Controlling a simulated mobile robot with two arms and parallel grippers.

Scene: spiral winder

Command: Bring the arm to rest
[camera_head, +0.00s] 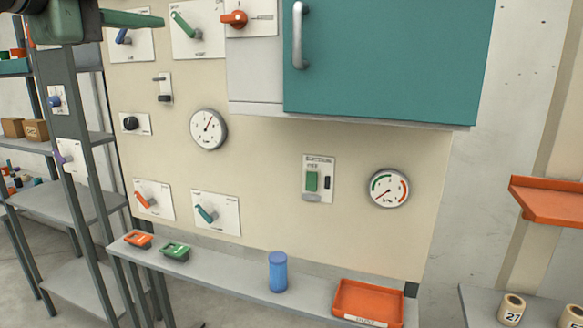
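My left gripper (130,18) is at the top left edge, a dark grey body with a green bar reaching right from it. It is cut off by the picture's edge, and I cannot tell whether it is open or shut. It shows in front of the cream panel (270,165), near a blue-handled switch (122,37). I cannot tell whether it touches anything. My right gripper is not in view.
A teal cabinet (385,60) juts out at the upper right. A shelf (225,277) below the panel bears a blue cylinder (277,271) and an orange tray (345,297). A grey rack (70,200) stands at the left. The space before the panel's middle looks clear.

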